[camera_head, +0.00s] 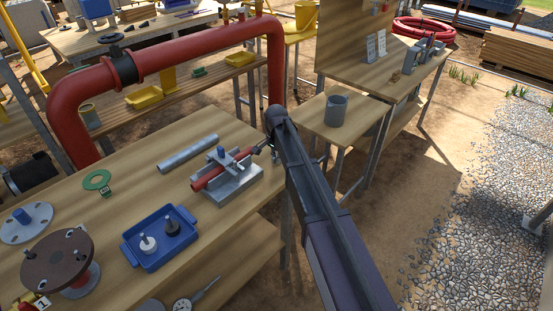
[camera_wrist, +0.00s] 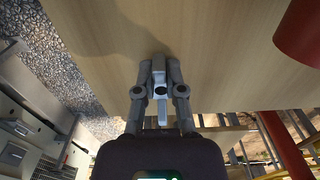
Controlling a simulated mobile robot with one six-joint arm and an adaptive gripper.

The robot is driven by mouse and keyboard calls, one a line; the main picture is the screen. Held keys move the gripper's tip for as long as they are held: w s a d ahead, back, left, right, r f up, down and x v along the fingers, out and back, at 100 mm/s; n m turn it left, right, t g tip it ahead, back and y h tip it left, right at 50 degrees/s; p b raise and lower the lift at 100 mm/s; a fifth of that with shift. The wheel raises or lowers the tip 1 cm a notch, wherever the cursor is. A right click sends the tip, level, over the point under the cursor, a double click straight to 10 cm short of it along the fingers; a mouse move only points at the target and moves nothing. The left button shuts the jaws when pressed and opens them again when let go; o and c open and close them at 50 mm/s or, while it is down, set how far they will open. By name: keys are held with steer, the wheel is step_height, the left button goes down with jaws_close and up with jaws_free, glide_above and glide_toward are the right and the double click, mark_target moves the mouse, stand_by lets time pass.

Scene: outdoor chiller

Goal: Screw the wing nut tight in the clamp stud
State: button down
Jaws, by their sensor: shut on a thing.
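The clamp stands on the near wooden table in the head view, with a pale grey block base (camera_head: 232,186) and a red bar (camera_head: 208,177) lying through it. A grey crosspiece (camera_head: 230,160) and a short upright blue-grey part (camera_head: 221,151) sit on top; I cannot tell stud from nut there. My gripper (camera_head: 264,147) is at the clamp's right end, largely hidden behind my arm. In the wrist view my gripper (camera_wrist: 160,66) is shut on a small light grey piece (camera_wrist: 160,78) with a dark round spot. I cannot tell whether that piece is the wing nut.
A grey tube (camera_head: 188,153) lies behind the clamp. A large red pipe (camera_head: 190,48) arches behind. A side table carries a grey cup (camera_head: 336,110).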

steer(key=shift+r+p, duration=1.45)
steer(key=shift+r, duration=0.1)
steer(key=s+d+r+p, duration=0.1)
steer(key=s+d, duration=0.2)
steer(key=s, duration=0.4)
steer(key=s+d, duration=0.3)
steer(key=s, duration=0.4)
steer(key=shift+s+d+r+p, duration=0.2)
steer(key=shift+s+r+p, duration=0.15)
steer(key=shift+s, duration=0.05)
steer(key=shift+a+r, duration=0.1)
steer(key=a+r+p, duration=0.7)
steer(key=a, duration=0.2)
steer(key=a+r+p, duration=0.7)
steer(key=a, duration=0.3)
steer(key=shift+s+a+r+p, duration=0.15)
steer(key=shift+a+r+p, duration=0.1)
steer(key=shift+p, duration=0.1)
steer(key=shift+d+f, duration=0.1)
steer(key=shift+f, duration=0.05)
step_height(320, 180, down, 6)
steer(key=b, duration=0.5)
steer(key=shift+r+b, duration=0.2)
steer(key=shift+b, duration=0.2)
steer(key=shift+f, duration=0.15)
